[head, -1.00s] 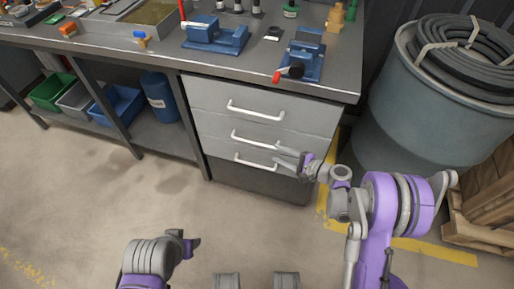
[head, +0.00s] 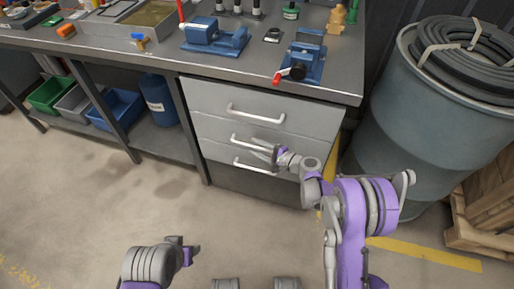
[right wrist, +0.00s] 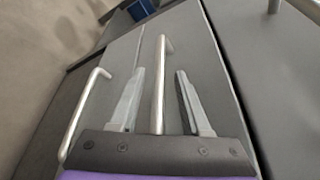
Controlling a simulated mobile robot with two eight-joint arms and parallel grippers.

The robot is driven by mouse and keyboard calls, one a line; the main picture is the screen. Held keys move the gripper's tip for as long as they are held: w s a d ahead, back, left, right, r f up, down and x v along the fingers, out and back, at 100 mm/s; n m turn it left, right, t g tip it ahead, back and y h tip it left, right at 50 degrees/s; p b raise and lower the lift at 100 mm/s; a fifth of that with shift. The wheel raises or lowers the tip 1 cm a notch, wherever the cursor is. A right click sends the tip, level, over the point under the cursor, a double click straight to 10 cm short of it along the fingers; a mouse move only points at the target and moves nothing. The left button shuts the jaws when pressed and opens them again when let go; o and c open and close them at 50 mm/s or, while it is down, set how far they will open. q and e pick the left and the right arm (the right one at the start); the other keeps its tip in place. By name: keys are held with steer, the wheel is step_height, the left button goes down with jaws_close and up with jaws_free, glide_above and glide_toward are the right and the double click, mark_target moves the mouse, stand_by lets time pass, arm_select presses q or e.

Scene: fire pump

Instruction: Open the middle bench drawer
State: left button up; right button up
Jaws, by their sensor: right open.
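The bench has a stack of three grey drawers with white bar handles, all looking shut. The middle drawer (head: 215,131) has its handle (head: 240,138) partly behind my right gripper (head: 260,149). In the right wrist view the open right gripper (right wrist: 156,98) has one finger on each side of the middle handle (right wrist: 161,70). Whether the fingers touch it I cannot tell.
Blue vises (head: 214,38) and small tools stand on the bench top (head: 165,55). A large drum (head: 400,125) with coiled hose (head: 465,55) stands right of the drawers, near a wooden crate (head: 490,215). The floor (head: 90,200) before the bench is clear.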

jaws_close()
stand_by(1.4)
